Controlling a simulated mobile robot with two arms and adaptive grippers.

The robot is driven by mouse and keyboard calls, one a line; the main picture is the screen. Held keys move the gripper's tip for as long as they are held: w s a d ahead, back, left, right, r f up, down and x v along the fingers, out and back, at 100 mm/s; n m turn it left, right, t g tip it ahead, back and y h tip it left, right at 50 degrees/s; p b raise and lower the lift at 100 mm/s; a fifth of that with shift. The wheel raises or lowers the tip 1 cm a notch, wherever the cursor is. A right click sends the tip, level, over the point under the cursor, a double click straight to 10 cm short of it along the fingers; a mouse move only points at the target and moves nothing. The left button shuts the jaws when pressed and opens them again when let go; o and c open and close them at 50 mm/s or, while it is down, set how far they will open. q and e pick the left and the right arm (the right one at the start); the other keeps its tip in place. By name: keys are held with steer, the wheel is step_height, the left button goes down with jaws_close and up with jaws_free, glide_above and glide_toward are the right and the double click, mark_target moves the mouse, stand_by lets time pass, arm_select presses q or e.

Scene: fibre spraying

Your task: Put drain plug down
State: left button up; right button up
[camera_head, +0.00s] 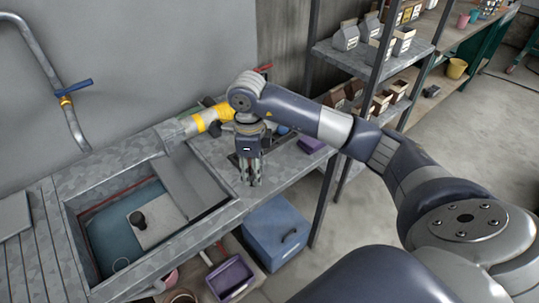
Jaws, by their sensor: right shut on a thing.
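My right gripper (249,178) points down over the grey metal counter (285,178), to the right of the sink (226,208). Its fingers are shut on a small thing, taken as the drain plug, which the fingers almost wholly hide. I cannot tell whether it touches the counter. In the sink, a small black round piece (138,219) stands on a pale flat panel (162,226) beside blue-looking water or basin floor (108,237). I cannot tell what this black piece is. My left gripper is not in view.
A yellow-banded tool (205,120) lies behind the gripper, and a purple item (312,144) lies at right. A blue box (275,235) and purple crate (230,277) are below. A shelf post (325,200) stands close by. A tap (73,125) rises at left.

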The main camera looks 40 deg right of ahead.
steer(key=w+d, duration=0.1)
steer(key=d, duration=0.1)
steer(key=w+d+p, duration=0.1)
steer(key=d, duration=0.1)
steer(key=w+d, duration=0.1)
steer(key=d, duration=0.1)
steer(key=shift+d+f+p, duration=0.2)
steer(key=shift+f+p, duration=0.1)
steer(key=shift+f, duration=0.05)
step_height(320, 180, down, 3)
steer(key=shift+f+p, duration=0.15)
steer(key=shift+p, duration=0.7)
steer(key=shift+f, duration=0.1)
steer(key=shift+f+b, duration=0.2)
steer(key=shift+b, duration=0.1)
steer(key=o, duration=1.1)
steer(key=shift+r, duration=0.2)
